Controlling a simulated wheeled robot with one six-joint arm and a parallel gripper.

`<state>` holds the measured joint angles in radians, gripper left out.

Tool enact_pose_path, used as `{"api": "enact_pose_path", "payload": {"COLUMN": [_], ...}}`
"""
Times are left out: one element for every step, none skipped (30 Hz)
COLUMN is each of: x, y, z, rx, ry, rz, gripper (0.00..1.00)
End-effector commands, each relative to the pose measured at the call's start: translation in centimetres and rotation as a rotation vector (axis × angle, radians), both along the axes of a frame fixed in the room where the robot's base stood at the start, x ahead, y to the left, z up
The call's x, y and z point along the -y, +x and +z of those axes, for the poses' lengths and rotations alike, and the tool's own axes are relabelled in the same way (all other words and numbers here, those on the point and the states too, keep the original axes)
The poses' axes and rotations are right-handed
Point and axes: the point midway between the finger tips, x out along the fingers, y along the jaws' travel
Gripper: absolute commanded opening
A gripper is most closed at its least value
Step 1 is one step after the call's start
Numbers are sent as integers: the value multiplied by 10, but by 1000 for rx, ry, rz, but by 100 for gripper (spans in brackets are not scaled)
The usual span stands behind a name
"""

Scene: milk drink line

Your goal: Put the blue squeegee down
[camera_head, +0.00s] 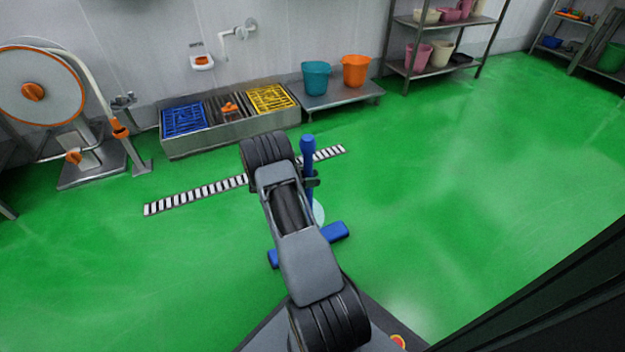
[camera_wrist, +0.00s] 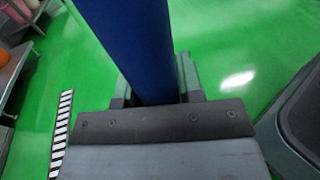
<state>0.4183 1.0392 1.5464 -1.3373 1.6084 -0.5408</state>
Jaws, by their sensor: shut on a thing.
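The blue squeegee (camera_head: 308,147) is upright in the head view, with its handle up and its wide blue head low near the green floor. My arm hides the middle of that head. My gripper (camera_head: 312,179) is shut on the handle, partly hidden behind my arm. In the wrist view the blue handle (camera_wrist: 132,40) fills the top middle, between the two fingers of my gripper (camera_wrist: 155,88). I cannot tell whether the squeegee head touches the floor.
A striped black and white strip (camera_head: 195,197) crosses the floor. A metal trough (camera_head: 185,148) with blue and yellow grates stands at the wall. A low metal table (camera_head: 340,98) holds a teal bucket (camera_head: 316,78) and an orange bucket (camera_head: 356,71). The floor to the right is clear.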

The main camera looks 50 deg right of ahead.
Motion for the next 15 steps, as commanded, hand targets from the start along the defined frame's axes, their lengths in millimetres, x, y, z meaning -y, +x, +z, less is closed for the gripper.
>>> {"api": "enact_pose_path", "payload": {"x": [0,0,0,0,0,0,0,0,0,0,0,0,0,0,0], "y": [1,1,1,1,1,1,1,0,0,0,0,0,0,0,0], "z": [3,3,3,3,3,2,2,1,-1,-2,-1,-1,-1,-1,-1], "rx": [2,2,2,2,1,1,1,1,1,1,1,1,1,1,1], "ry": [-4,-4,-4,-4,-3,-3,-3,-3,-3,-1,-1,-1,-1,-1,-1], "rz": [0,0,0,0,0,0,0,0,0,0,0,0,0,0,0], "gripper": [0,0,0,0,0,0,0,0,0,36,39,43,46,49,52]}}
